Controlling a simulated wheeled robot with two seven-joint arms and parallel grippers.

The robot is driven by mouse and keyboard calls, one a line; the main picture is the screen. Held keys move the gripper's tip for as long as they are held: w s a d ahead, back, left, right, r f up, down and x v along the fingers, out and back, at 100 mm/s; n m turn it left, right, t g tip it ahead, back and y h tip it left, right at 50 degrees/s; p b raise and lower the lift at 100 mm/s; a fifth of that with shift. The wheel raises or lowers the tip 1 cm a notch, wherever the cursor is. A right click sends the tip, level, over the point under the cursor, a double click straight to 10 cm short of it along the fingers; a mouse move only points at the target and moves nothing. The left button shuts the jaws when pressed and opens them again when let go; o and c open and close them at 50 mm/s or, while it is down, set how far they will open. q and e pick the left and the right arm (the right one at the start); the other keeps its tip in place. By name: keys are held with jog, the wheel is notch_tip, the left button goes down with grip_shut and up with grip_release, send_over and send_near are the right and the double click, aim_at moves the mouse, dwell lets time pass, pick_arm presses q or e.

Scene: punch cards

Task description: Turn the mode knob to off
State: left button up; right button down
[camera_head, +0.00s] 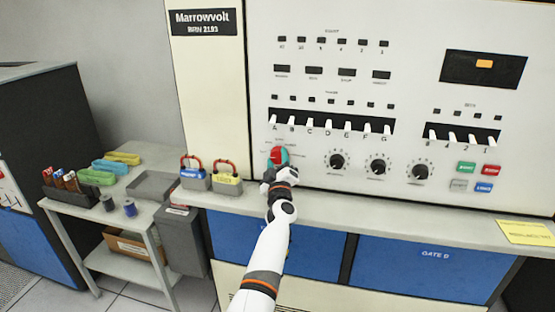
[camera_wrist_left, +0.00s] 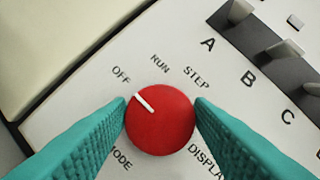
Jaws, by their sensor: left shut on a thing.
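The red mode knob (camera_head: 275,153) is on the lower left of the white panel, below the lettered switches. In the left wrist view the knob (camera_wrist_left: 165,127) is round, and its white pointer line is aimed up and left at the OFF label (camera_wrist_left: 121,75). The RUN (camera_wrist_left: 160,61) and STEP (camera_wrist_left: 196,77) labels are further clockwise. My left gripper (camera_head: 279,160) reaches the panel from below. Its teal fingers (camera_wrist_left: 161,113) are shut on the knob, one on each side. My right gripper is not in view.
Three black knobs (camera_head: 337,161) are to the right, with white lever switches (camera_head: 310,122) above. A side table (camera_head: 150,152) holds a grey tray and tools. A yellow note (camera_head: 525,232) lies at the right.

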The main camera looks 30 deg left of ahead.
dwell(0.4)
pick_arm(q)
jog(key=o, duration=1)
jog(key=shift+c, duration=0.2)
